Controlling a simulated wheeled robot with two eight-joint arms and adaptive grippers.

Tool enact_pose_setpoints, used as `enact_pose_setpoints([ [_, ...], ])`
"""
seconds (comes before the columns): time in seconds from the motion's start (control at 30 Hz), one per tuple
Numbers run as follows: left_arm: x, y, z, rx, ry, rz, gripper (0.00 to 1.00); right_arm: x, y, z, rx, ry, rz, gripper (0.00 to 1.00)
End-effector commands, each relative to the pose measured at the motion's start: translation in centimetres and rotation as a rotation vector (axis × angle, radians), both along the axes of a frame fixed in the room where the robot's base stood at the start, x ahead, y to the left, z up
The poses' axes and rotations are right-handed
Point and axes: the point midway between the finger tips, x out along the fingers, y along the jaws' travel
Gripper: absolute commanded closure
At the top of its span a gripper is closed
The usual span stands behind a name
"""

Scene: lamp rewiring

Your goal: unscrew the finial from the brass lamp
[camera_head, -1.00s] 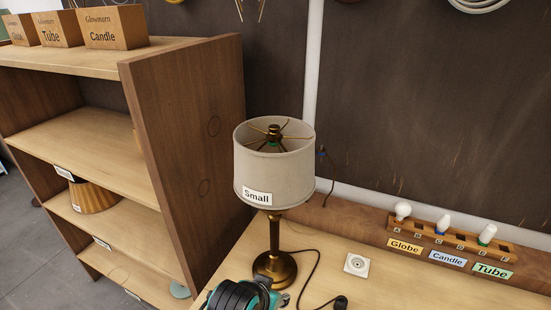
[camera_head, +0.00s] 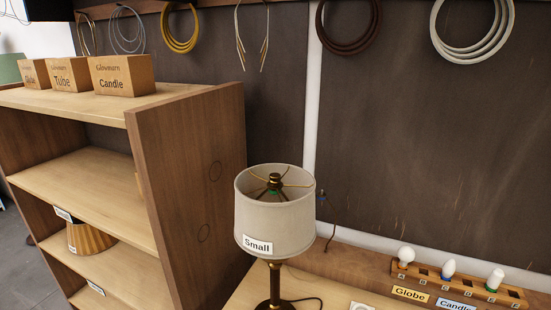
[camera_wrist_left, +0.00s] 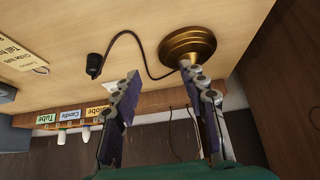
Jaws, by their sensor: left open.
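The brass lamp (camera_head: 275,285) stands upright on the bench with a beige drum shade (camera_head: 275,222) labelled "Small". The dark finial (camera_head: 275,181) sits at the top centre of the shade, where the brass spokes meet. In the left wrist view, the lamp's round brass base (camera_wrist_left: 188,45) and its black cord lie beyond my left gripper (camera_wrist_left: 170,82). Its two fingers are apart with nothing between them. The finial is out of that view. Neither gripper shows in the head view.
A wooden shelf unit (camera_head: 185,190) stands close to the left of the lamp. A bulb rack (camera_head: 455,283) with several bulbs is at the right. Coiled cables (camera_head: 348,25) hang on the dark wall above. The space directly above the shade is clear.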

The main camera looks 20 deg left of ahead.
Motion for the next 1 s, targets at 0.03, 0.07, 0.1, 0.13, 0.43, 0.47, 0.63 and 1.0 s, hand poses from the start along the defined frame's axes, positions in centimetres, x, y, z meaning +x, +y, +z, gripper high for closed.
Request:
enact_pose_setpoints([
  [0.03, 0.2, 0.0, 1.9, -0.006, 0.004, 0.010, 0.57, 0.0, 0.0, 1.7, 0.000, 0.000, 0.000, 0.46],
  [0.07, 0.2, 0.1, 2.8, -0.011, 0.008, 0.017, 0.57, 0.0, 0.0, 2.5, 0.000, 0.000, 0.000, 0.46],
  [0.1, 0.4, 0.1, 4.1, -0.019, 0.013, 0.030, 0.57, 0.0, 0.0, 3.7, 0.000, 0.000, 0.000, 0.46],
  [0.13, 0.5, 0.2, 5.2, -0.025, 0.018, 0.040, 0.57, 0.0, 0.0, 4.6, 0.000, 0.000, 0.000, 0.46],
  [0.43, 1.6, 0.5, 15.3, -0.092, 0.071, 0.154, 0.57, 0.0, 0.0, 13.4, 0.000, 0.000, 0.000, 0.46],
  [0.47, 1.7, 0.5, 16.2, -0.099, 0.075, 0.165, 0.57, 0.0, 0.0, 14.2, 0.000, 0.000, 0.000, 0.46],
  [0.63, 2.4, 0.7, 21.7, -0.133, 0.104, 0.231, 0.57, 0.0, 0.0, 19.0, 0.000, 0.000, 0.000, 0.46],
  [1.0, 3.8, 1.3, 33.5, -0.206, 0.166, 0.381, 0.57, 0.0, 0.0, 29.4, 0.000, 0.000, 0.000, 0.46],
])
